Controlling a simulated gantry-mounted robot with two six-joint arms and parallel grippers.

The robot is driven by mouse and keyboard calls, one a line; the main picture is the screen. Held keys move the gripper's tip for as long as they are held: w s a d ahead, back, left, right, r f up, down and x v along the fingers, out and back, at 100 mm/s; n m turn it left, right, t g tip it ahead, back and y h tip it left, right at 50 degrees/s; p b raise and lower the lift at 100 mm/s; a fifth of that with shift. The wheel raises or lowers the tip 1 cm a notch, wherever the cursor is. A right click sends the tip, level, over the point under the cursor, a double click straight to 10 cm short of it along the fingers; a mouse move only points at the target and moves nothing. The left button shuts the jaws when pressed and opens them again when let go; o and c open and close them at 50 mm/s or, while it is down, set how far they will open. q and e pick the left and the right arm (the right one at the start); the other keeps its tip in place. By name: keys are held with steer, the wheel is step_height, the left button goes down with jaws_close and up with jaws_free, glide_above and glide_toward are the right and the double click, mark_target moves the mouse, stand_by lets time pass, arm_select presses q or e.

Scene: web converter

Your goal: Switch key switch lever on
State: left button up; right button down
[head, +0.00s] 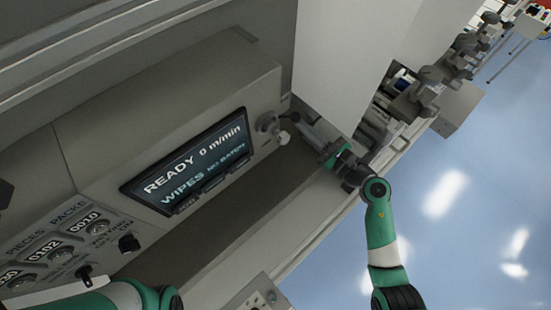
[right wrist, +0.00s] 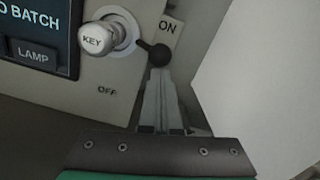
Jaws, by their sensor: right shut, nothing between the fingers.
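The key switch (head: 268,124) sits at the right end of the display panel in the head view. In the right wrist view it is a round silver knob marked KEY (right wrist: 95,39). Its dark lever (right wrist: 158,54) ends in a black ball and points right and slightly down, just below the ON label (right wrist: 167,27). The OFF label (right wrist: 107,90) is lower left. My right gripper (head: 297,118) is shut and empty. Its fingertips (right wrist: 160,78) are just below the ball in the right wrist view; I cannot tell whether they touch. My left gripper is not in view.
The display (head: 190,165) reads READY 0 m/min. Counters and knobs (head: 50,245) are at lower left, near my left arm. A pale upright panel (head: 340,60) stands close to the right of the switch. A dark ledge (head: 240,210) runs below the display.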

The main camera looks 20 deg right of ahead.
stand_by(0.4)
steer(key=s+d+f+b, duration=0.3)
steer(key=s+d+f, duration=0.1)
steer(key=s, duration=0.5)
steer(key=shift+s+d+f, duration=0.15)
steer(key=shift+s+d, duration=0.1)
steer(key=shift+d, duration=0.35)
